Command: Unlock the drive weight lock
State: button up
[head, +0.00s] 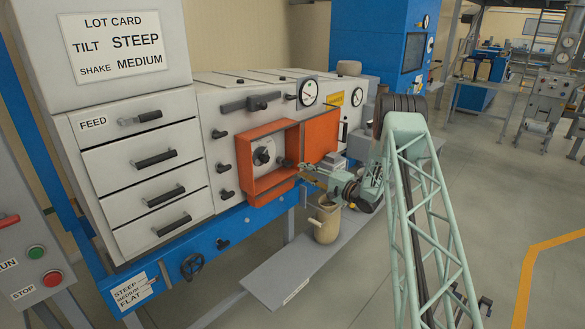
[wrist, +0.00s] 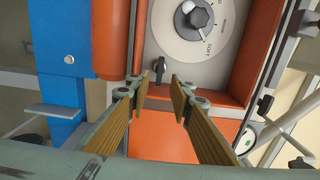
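The orange drive box (head: 243,165) stands open on the grey machine front. In the head view my gripper (head: 300,168) is at the box's right side.
The orange door (head: 322,135) is swung open on the right. A lot card (head: 118,43) reads TILT STEEP, SHAKE MEDIUM. A beige jug (head: 326,224) stands on a grey shelf (head: 275,277) below. Drawers (head: 155,159) and a blue rail lie left. Gauges are above.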

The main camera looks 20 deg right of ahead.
aim_at(287, 163)
jog(key=shift+x, duration=3.75)
jog(key=shift+c, duration=0.2)
grip_shut()
